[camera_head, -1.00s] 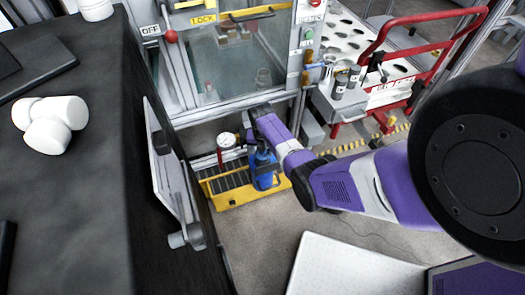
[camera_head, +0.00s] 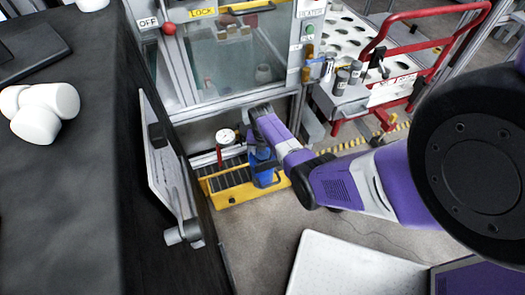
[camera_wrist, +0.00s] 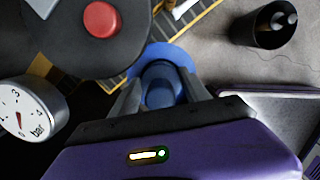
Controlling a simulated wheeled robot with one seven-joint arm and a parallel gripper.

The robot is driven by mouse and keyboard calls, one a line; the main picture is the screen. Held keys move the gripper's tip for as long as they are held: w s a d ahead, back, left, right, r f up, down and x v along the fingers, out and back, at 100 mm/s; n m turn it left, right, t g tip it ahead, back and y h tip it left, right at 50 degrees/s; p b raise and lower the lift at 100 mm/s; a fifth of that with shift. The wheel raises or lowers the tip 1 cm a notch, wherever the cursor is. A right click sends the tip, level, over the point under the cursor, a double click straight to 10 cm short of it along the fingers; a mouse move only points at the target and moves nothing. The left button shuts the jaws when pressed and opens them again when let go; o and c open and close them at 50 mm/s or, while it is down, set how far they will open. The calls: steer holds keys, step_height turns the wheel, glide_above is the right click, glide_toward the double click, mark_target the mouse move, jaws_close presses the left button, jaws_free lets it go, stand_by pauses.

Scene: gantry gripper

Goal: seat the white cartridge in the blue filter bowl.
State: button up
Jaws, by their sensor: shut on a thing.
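The blue filter bowl (camera_head: 263,170) stands at the yellow-edged tray below the glazed cabinet. My gripper (camera_wrist: 160,84) is shut on it; in the wrist view the blue bowl (camera_wrist: 161,92) shows between the two fingers. In the head view my gripper (camera_head: 262,148) is over the bowl's top and its fingers are mostly hidden. Several white cylinders, which look like cartridges (camera_head: 40,115), lie together on the dark table at left. I cannot tell whether anything is inside the bowl.
A pressure gauge (camera_head: 225,137) is left of the bowl. A dark round part with a red centre (camera_wrist: 101,19) is close to my gripper in the wrist view. The yellow tray (camera_head: 225,200) surrounds a dark grating. A red cart (camera_head: 400,60) stands at right. Grey floor lies in front.

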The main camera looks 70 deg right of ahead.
steer(key=shift+f+b, duration=0.65)
steer(key=shift+f, duration=0.15)
steer(key=o, duration=1.3)
steer(key=shift+o, duration=0.2)
steer(key=shift+r, duration=0.1)
steer(key=r+p, duration=0.1)
steer(key=r, duration=0.4)
steer(key=a+r+p, duration=0.1)
steer(key=r, duration=0.1)
steer(key=shift+s+r+p, duration=0.1)
steer(key=shift+r+p, duration=0.2)
